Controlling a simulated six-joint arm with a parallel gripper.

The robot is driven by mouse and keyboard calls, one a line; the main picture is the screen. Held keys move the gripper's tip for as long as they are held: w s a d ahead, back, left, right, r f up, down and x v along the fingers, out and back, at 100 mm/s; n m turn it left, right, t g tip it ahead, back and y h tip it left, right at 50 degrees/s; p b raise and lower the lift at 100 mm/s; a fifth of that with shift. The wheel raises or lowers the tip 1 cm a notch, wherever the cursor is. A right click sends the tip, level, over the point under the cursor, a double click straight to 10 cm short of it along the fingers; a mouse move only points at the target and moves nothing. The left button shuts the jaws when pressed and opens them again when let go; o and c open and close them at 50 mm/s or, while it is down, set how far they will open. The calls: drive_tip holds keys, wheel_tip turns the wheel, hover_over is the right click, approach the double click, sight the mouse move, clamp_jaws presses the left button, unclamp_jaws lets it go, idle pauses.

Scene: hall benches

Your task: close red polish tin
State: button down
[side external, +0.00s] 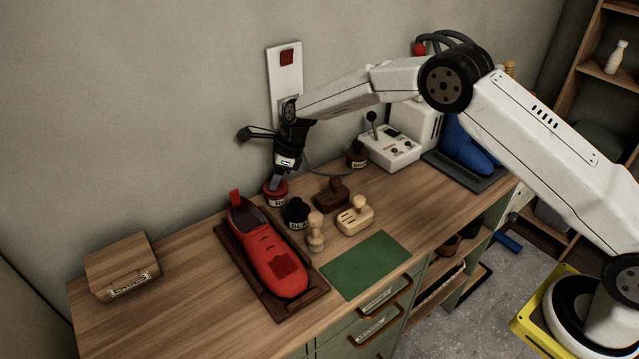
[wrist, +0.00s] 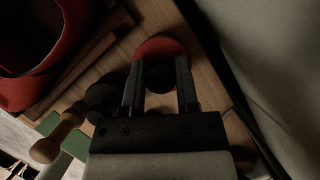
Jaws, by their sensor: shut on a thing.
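The red polish tin (side external: 275,195), with a pale label partly lettered "RE", stands upright on the bench behind the red shoe. My gripper (side external: 276,181) points down at it from directly above. In the wrist view my gripper (wrist: 159,92) has its two fingers on either side of a dark round knob-like part (wrist: 158,76), and is shut on it. A red rim of the tin (wrist: 160,47) shows just beyond the fingertips. I cannot tell whether the lid is seated, as the fingers hide the join.
A red shoe (side external: 275,262) on a wooden tray and a black tin (side external: 297,213) stand close by. Brushes (side external: 331,194), (side external: 355,216) and a wooden-handled dauber (side external: 315,234) are to the right. A green mat (side external: 366,264) lies in front. The wall is close behind.

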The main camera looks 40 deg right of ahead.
idle(0.8)
unclamp_jaws()
drive_tip(key=shift+r, duration=0.1)
drive_tip(key=shift+r, duration=3.4)
clamp_jaws()
drive_tip(key=shift+f, duration=2.6)
